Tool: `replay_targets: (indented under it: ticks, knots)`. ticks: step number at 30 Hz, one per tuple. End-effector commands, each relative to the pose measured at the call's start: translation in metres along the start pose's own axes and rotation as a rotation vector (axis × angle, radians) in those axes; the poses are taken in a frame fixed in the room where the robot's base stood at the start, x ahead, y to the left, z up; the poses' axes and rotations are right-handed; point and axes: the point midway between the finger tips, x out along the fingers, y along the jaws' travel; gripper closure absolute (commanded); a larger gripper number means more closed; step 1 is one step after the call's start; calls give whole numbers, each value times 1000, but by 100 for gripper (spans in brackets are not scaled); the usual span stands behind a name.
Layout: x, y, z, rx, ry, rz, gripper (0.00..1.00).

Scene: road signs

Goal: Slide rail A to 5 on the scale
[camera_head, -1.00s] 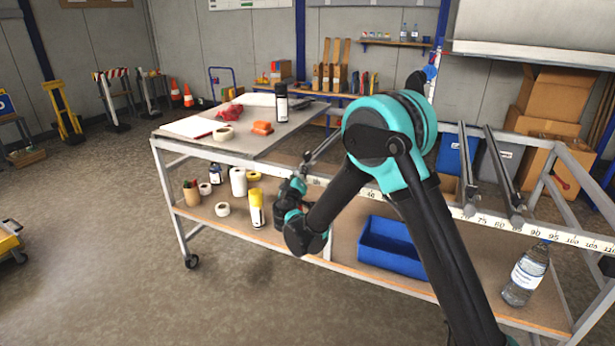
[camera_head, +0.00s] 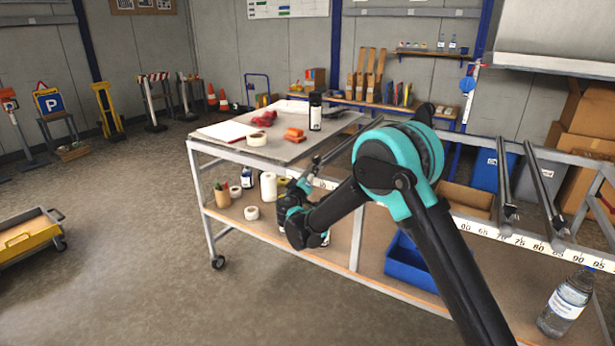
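A metal-framed bench has a white number scale (camera_head: 520,240) along its front rail, with numbers from about 60 to 95 readable at the right. Two dark rails (camera_head: 505,185) and (camera_head: 546,195) lie across the frame there. A third, thin dark rail (camera_head: 345,142) lies across it farther left, near the worktop. No letter is readable on any rail, so I cannot tell which is A. My gripper (camera_head: 297,192) is at the bench front by this left rail's near end. Its fingers are small and dark, and contact is unclear. My arm hides the scale's middle.
The worktop (camera_head: 225,147) at the left holds a black bottle (camera_head: 315,111), tape and orange items. The lower shelf carries a blue bin (camera_head: 410,262), rolls and a water bottle (camera_head: 567,303). Open floor (camera_head: 140,230) lies left; a yellow cart (camera_head: 30,240) stands there.

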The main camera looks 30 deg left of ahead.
Motion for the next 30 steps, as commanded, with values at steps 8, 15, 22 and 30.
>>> replay_targets:
  ticks: [8,15,22,30]
  knots:
    - [-2,-2,0,1,1,-4,50]
    - [-23,-3,-1,2,3,-6,50]
    - [-70,-2,-1,1,3,-6,50]
    - [-111,-1,0,1,2,-4,50]
